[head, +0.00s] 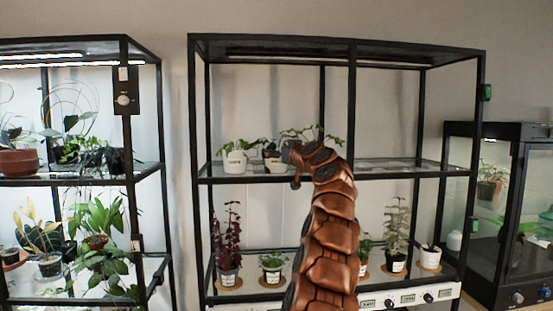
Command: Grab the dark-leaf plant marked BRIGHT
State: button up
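A dark-leaf plant (227,232) with reddish-purple leaves stands upright in a labelled pot (228,277) on the lower shelf, at the left of the middle rack. Its label is too small to read, so I cannot confirm the word BRIGHT. My gripper (300,172) is at the end of my brown segmented arm, near the upper shelf's front edge, above and to the right of the dark-leaf plant and apart from it. Its fingers are small and partly hidden by the arm, and I cannot tell whether they are open.
Green potted plants (236,160) stand on the upper shelf (225,179) by my gripper. A small green plant (272,266) stands right of the dark-leaf plant. My arm hides part of the lower shelf. Rack posts (197,200) and a control strip (420,296) edge the front.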

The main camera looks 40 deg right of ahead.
jog(key=shift+w+d+f, duration=0.1)
jog(key=shift+w, duration=0.15)
jog(key=shift+c, duration=0.3)
jog(key=c, duration=1)
jog(key=shift+c, duration=0.8)
